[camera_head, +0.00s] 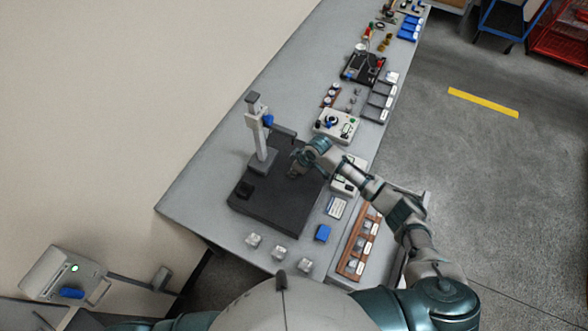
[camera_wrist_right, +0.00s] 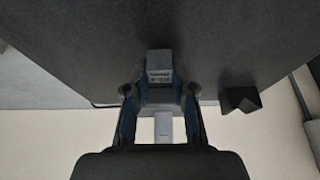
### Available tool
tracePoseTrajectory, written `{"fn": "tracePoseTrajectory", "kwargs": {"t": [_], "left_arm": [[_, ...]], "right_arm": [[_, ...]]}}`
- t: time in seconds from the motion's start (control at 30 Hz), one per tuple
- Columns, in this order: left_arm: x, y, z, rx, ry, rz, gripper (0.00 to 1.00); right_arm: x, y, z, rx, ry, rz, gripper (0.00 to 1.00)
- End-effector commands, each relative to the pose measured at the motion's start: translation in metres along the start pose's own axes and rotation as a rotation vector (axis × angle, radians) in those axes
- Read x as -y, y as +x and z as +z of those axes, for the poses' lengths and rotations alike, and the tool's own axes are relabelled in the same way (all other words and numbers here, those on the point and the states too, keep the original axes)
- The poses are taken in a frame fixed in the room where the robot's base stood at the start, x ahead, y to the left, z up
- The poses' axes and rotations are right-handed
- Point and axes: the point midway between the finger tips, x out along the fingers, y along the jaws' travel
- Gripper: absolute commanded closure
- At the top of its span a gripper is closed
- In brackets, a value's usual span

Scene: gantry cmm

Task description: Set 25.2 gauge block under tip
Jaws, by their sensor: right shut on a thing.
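My right gripper (camera_head: 297,170) is low over the right rear part of the black plate (camera_head: 272,212). In the wrist view the right gripper (camera_wrist_right: 160,92) is shut on a small grey gauge block (camera_wrist_right: 159,66) with a label too small to read. I cannot tell whether the block touches the plate. The measuring stand (camera_head: 260,135) rises from the plate just left of the gripper, with a blue knob on its arm; its pale column also shows in the wrist view (camera_wrist_right: 164,128). The stand's tip cannot be made out. My left gripper is out of view.
A black notched block (camera_head: 245,190) sits on the plate's left side. A white instrument box (camera_head: 336,126) stands behind the gripper. The table's left side is clear.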

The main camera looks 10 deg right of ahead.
Motion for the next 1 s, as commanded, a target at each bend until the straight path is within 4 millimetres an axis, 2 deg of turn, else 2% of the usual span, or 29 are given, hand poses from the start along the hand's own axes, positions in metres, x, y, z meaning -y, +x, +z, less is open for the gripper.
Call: {"fn": "tracePoseTrajectory", "kwargs": {"t": [0.77,0.8,0.9,1.0], "left_arm": [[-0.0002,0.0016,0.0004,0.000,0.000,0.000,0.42],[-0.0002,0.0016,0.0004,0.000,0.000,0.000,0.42],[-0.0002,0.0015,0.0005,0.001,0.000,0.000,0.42],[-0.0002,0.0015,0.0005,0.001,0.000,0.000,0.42]], "right_arm": [[-0.0002,0.0073,0.0031,0.000,0.001,0.000,1.00],[-0.0002,0.0074,0.0031,0.000,0.001,0.000,0.71],[-0.0002,0.0072,0.0030,0.000,0.000,0.000,0.46],[-0.0002,0.0073,0.0030,0.000,0.000,0.000,0.46]]}}
